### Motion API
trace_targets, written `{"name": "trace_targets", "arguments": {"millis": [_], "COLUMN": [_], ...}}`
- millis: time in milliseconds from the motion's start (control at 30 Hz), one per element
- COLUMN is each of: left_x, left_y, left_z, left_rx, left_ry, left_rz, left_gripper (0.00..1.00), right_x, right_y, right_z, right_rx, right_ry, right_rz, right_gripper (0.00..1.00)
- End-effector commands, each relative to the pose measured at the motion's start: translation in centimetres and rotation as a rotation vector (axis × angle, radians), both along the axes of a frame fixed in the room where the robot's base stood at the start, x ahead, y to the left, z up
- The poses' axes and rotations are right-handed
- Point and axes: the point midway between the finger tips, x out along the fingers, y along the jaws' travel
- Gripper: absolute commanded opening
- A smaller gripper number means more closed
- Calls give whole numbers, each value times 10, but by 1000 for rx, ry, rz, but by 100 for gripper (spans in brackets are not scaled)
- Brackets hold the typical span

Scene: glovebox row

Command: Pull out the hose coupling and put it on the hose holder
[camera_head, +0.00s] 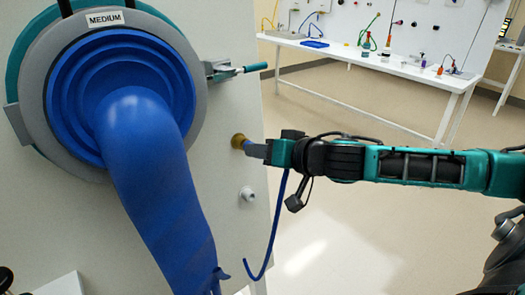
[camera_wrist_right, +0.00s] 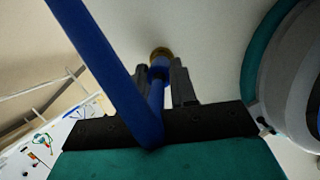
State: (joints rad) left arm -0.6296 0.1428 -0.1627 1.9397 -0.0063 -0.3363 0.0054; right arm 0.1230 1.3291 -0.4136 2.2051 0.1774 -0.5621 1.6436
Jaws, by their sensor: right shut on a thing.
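My right gripper (camera_head: 254,149) comes in from the right and is at the pale glovebox wall. It is shut on the hose coupling (camera_wrist_right: 158,72), a blue piece between the fingers in the right wrist view. A brass port (camera_head: 238,141) sits on the wall at the fingertips, and the coupling meets it or sits in it; how deep I cannot tell. The blue hose (camera_head: 272,230) hangs from the gripper in a curve with a free-looking lower end. A pale round peg (camera_head: 247,194), perhaps the hose holder, sticks out below the port. My left gripper is not in view.
A large blue glove (camera_head: 150,170) hangs from the round port ring marked MEDIUM (camera_head: 40,100), left of the gripper. A latch with a teal handle (camera_head: 240,71) is above. A white lab table (camera_head: 400,68) stands far back. The floor at right is clear.

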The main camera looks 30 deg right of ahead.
Motion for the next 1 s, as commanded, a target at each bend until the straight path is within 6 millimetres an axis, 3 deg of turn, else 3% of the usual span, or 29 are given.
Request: {"name": "trace_targets", "arguments": {"millis": [33,67,333,1000], "left_x": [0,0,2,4], "left_y": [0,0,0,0], "left_z": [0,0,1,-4], "left_rx": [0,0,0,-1], "left_ry": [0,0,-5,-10], "left_rz": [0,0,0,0], "left_gripper": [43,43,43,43], "right_x": [0,0,0,-9], "right_y": [0,0,0,-3], "right_z": [0,0,0,1], "right_rx": [0,0,0,-3], "right_ry": [-1,-1,-1,-1], "right_rz": [0,0,0,-4], "right_gripper": [0,26,0,0]}}
